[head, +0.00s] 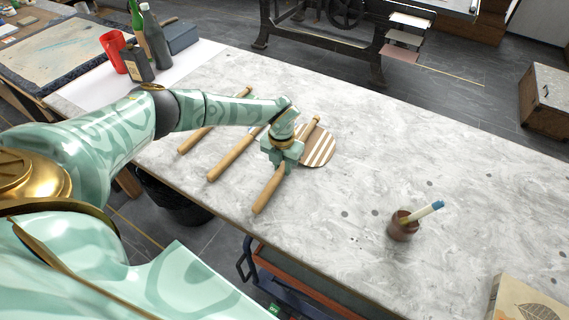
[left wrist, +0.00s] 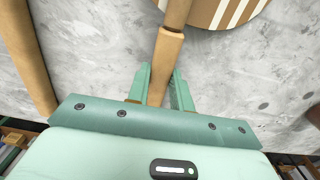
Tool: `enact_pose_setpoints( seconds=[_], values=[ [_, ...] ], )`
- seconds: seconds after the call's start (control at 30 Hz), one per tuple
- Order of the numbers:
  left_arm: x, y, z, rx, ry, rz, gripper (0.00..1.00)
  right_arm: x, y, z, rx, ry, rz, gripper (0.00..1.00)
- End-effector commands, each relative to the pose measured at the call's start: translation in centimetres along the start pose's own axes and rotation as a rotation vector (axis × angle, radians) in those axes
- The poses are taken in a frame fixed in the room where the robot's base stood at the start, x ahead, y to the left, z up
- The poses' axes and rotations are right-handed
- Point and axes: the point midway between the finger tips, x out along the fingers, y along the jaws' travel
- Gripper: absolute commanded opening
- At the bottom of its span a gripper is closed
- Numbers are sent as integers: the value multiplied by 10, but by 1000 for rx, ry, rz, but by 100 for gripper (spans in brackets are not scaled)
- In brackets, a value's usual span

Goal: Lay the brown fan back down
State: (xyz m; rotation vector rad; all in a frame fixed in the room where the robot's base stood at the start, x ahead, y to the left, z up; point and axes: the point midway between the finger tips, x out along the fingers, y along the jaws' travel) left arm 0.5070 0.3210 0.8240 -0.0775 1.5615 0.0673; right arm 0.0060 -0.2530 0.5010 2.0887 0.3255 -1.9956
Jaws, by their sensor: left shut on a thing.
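The brown fan has a round, striped brown-and-white leaf (head: 322,150) and a tan wooden handle (head: 268,192). The leaf also shows at the top of the left wrist view (left wrist: 222,12). My left gripper (head: 281,160) is shut on the handle, which passes between its two fingers in the left wrist view (left wrist: 160,88). The leaf lies just beyond the gripper, partly behind the wooden shaft. I cannot tell whether the fan touches the table or hangs slightly above it. My right gripper is not in view.
Two more wooden handles (head: 233,156) (head: 197,139) lie left of the gripper on the grey marbled table (head: 400,160). A brown cup (head: 403,228) holding a blue-tipped tool stands to the right. Dark bottles (head: 156,42) and a red cup (head: 112,52) stand at the back left. The table's middle is clear.

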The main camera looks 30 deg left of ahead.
Motion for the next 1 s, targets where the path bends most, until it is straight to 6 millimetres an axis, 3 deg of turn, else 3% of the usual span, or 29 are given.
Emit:
enact_pose_setpoints(
  seconds=[0.1, 0.37, 0.4, 0.47, 0.77, 0.87, 1.0],
  values=[
    [10, 4, 0, -1, 2, 0, 0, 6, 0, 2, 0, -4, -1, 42],
    [11, 5, 0, 0, 0, 2, 0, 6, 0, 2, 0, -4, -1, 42],
    [11, 5, 0, 0, 0, 2, 33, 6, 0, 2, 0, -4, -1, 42],
    [10, 5, 0, 0, 0, 2, 47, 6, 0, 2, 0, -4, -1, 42],
    [8, 4, 0, 0, 0, 1, 47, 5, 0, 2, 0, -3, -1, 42],
    [-2, 4, 0, 0, -2, 0, 47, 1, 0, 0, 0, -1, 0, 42],
    [-34, 5, 1, 0, -5, 1, 47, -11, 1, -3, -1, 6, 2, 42]
  ],
)
